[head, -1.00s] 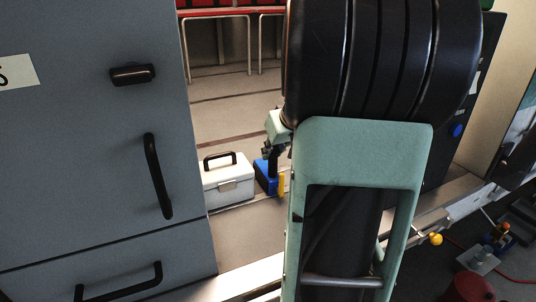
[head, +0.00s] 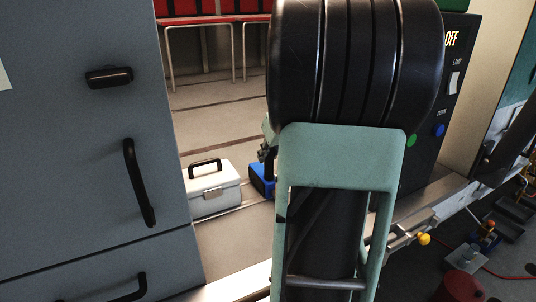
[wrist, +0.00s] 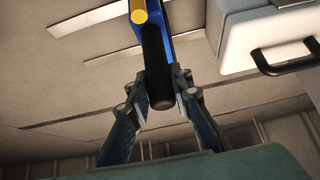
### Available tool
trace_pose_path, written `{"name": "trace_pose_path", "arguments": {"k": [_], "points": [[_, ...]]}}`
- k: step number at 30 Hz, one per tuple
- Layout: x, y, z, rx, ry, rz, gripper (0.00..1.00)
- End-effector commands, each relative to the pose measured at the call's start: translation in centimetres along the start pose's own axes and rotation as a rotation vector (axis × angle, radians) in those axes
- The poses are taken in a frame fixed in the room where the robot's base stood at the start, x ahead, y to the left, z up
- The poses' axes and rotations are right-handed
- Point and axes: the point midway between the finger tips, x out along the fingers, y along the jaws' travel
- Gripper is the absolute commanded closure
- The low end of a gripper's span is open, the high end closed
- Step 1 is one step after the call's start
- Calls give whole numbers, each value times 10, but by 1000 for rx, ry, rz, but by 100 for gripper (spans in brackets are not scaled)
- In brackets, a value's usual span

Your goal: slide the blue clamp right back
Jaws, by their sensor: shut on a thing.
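The blue clamp (head: 261,181) is on the grey floor strip just right of the white case, its right side hidden by my arm. In the wrist view the clamp's blue body (wrist: 184,30) has a yellow part (wrist: 146,12) and a black upright handle (wrist: 157,62). My gripper (wrist: 163,100) is shut on this black handle, one finger on each side. In the head view only a little of my gripper (head: 266,150) shows above the clamp; the rest is behind my arm.
A white case (head: 212,190) with a black handle stands left of the clamp, with a small gap. A grey cabinet (head: 75,170) fills the left. A black panel (head: 455,90) stands right of my arm. Red-seated benches (head: 200,20) stand at the back. Floor behind the clamp looks clear.

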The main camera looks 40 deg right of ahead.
Motion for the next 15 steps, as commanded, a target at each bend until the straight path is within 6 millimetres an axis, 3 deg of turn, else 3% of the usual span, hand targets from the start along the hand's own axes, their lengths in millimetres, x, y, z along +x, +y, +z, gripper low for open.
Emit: {"name": "trace_pose_path", "arguments": {"k": [15], "points": [[0,23,1,1,0,2,100]]}}
